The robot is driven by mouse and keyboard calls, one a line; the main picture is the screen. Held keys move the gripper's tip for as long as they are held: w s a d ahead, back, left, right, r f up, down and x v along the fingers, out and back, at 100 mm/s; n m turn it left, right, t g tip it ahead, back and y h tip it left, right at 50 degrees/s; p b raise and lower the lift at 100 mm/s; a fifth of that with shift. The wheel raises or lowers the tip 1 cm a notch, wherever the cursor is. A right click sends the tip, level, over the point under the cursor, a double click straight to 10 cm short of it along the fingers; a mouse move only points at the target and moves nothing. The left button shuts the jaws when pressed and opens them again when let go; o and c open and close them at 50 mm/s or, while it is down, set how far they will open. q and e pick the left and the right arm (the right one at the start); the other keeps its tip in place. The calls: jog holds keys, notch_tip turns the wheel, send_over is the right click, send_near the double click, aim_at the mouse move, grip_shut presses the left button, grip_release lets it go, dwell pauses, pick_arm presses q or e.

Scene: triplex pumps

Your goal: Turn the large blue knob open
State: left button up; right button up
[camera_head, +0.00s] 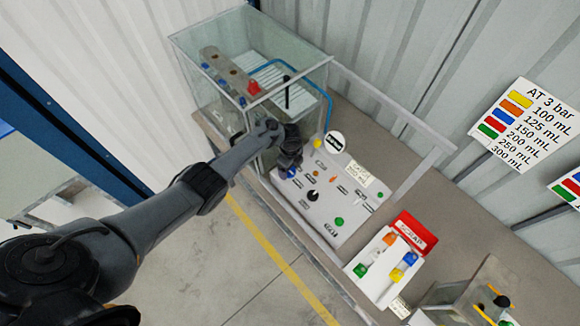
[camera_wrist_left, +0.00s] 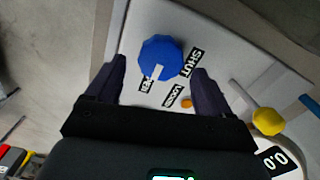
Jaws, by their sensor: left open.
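The large blue knob (camera_wrist_left: 160,57) sits on a white panel (camera_wrist_left: 215,40) in the left wrist view. A white mark on the knob's lower edge points down toward a small, partly hidden label. A "SHUT" label is to the knob's right. My left gripper (camera_wrist_left: 162,72) is open, with one finger on each side of the knob in the picture; I cannot tell whether they touch it. In the head view my left gripper (camera_head: 287,163) is over the panel's upper left part and a bit of blue (camera_head: 291,173) shows beside it. My right gripper is not in view.
A yellow knob (camera_wrist_left: 268,121) and a round gauge (camera_wrist_left: 278,160) are close to the right finger. A glass tank (camera_head: 215,95) stands behind the panel. A tray with coloured caps (camera_head: 378,275) and a red sign (camera_head: 414,232) are to the right on the table.

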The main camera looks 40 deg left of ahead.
aim_at(290, 171)
pick_arm(q)
notch_tip(290, 171, up, 9)
jog(key=p, duration=0.4)
jog(key=shift+d+f, duration=0.1)
jog(key=shift+f, duration=0.1)
dwell(0.3)
